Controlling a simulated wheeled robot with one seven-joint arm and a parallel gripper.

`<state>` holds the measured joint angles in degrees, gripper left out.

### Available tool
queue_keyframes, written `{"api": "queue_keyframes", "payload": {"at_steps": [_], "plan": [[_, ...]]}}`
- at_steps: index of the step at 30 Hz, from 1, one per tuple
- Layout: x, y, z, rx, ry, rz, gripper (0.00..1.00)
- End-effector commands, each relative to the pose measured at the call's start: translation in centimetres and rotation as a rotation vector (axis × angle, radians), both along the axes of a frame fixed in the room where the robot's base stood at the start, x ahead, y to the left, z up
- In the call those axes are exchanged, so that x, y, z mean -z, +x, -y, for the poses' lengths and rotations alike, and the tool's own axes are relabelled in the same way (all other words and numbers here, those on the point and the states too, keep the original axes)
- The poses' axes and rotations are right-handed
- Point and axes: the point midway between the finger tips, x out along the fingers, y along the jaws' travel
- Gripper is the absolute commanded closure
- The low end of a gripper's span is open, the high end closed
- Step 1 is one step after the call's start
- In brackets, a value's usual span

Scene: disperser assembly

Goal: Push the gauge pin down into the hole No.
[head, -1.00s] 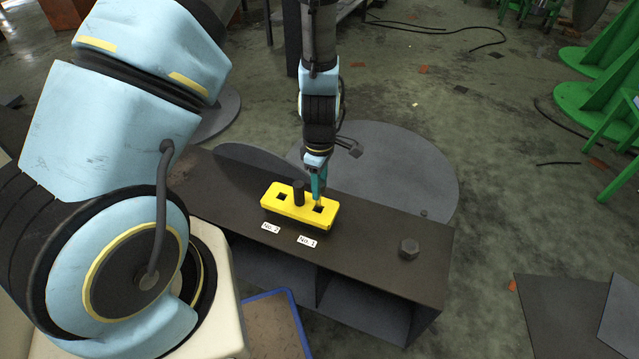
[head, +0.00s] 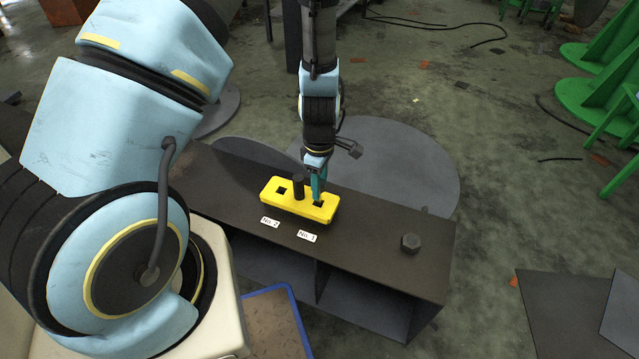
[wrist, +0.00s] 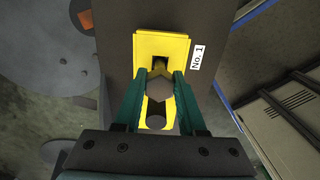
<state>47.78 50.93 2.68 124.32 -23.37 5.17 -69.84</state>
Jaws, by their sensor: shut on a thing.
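The yellow block (head: 270,198) stands on the dark bench top, with two square holes and a dark round post (head: 298,187) between them. The hole by the No. 1 label (head: 307,236) is on the right. My gripper (head: 319,193) points down at that hole, its teal fingers close over the block. In the wrist view the fingers (wrist: 160,82) are shut on the gauge pin (wrist: 160,90), which shows a grey hexagonal head and a yellowish part at the dark hole (wrist: 159,62). How deep the pin sits is hidden.
The No. 2 label (head: 270,222) lies before the left hole (head: 282,191), which looks empty. A grey hexagonal piece (head: 410,243) stands at the bench's right end. The bench top (head: 365,240) between is clear. A blue-edged tray (head: 275,320) is below in front.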

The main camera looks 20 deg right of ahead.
Motion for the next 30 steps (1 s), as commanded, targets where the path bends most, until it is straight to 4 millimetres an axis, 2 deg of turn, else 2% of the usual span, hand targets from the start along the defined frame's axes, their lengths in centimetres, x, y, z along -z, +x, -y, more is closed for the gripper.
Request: {"api": "queue_keyframes", "payload": {"at_steps": [30], "plan": [[2.5,0.0,0.0,0.0,0.001,-0.001,1.0]]}}
